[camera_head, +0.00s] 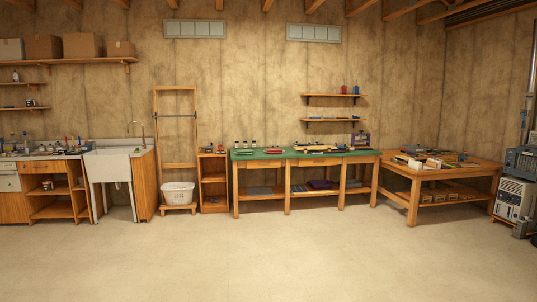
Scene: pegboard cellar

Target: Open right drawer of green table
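The green table (262,155) is a long wooden workbench with a green top, standing against the back wall right of centre. Its front has wooden panels under the top. The right-hand front panel (359,160), where the right drawer appears to be, looks closed, with its face flush with the front. Handles are too small to make out. Neither of my grippers is in view, and nothing touches the table front.
The floor (270,250) before the table is clear. A wooden corner table (480,171) stands close on its right, with grey equipment (515,195) at the right edge. A small shelf (214,185), laundry basket (178,193) and sink (108,163) are left.

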